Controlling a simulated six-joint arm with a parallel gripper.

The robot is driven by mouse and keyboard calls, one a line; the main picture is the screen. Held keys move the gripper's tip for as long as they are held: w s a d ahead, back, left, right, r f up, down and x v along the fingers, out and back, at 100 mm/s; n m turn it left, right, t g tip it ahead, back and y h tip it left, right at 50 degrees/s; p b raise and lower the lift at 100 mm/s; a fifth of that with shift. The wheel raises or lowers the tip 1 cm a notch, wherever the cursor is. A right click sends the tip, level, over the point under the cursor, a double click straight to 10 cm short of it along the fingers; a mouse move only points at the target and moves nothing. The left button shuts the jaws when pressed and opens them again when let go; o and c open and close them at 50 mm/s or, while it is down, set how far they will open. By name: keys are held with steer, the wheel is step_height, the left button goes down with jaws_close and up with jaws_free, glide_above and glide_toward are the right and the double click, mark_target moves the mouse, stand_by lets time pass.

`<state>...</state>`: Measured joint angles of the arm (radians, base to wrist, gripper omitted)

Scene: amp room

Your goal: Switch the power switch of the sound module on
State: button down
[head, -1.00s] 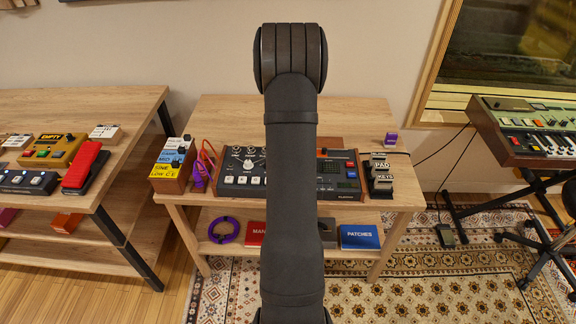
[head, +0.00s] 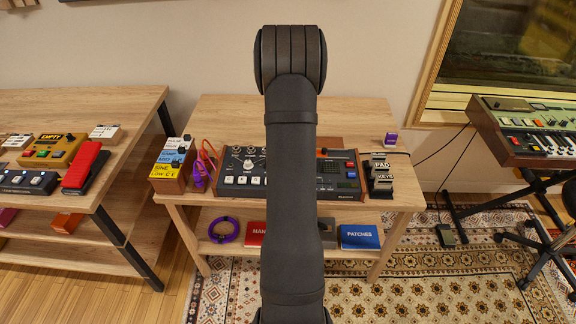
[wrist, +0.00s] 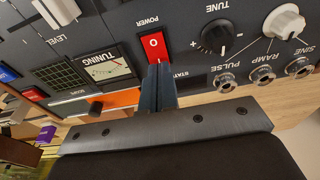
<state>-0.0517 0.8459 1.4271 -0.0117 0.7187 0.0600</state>
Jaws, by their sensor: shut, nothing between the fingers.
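The sound module (head: 240,180) is a dark panel with knobs and buttons on the wooden table in the head view; my arm hides its middle. In the wrist view its red power switch (wrist: 153,46), marked with a white 0, sits below the POWER label. My gripper (wrist: 158,70) is shut and empty. Its fingertips are at the lower edge of the red switch, touching or very close; I cannot tell which. The gripper is hidden in the head view.
Around the switch are a TUNE knob (wrist: 215,37), a tuning meter (wrist: 105,66) and several jacks (wrist: 226,82).

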steer(key=shift+f, duration=0.45)
steer(key=shift+r, duration=3.55)
steer(key=shift+f, duration=0.15)
step_height(320, 180, down, 7)
steer(key=shift+r, duration=0.1)
steer(key=shift+r, duration=0.15)
